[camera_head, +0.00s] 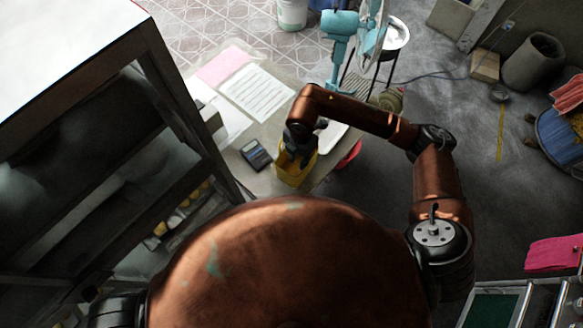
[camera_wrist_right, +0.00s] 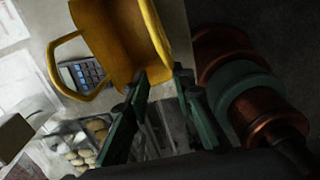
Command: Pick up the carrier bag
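A yellow, open-topped container with a loop handle, which I take to be the carrier bag (camera_head: 293,176), stands on the table under my right gripper (camera_head: 300,150). In the right wrist view the yellow bag (camera_wrist_right: 120,40) fills the upper middle, its loop handle on the left. The two fingers of my right gripper (camera_wrist_right: 160,78) are apart, with their tips at the bag's near edge. Whether they touch it I cannot tell. My left gripper is not in view.
A calculator (camera_head: 256,154) lies left of the bag, with papers (camera_head: 257,92) behind. A red bowl (camera_head: 350,155) is to the right. A dark shelf unit (camera_head: 130,130) stands close on the left. A teal fan (camera_head: 340,30) is at the back.

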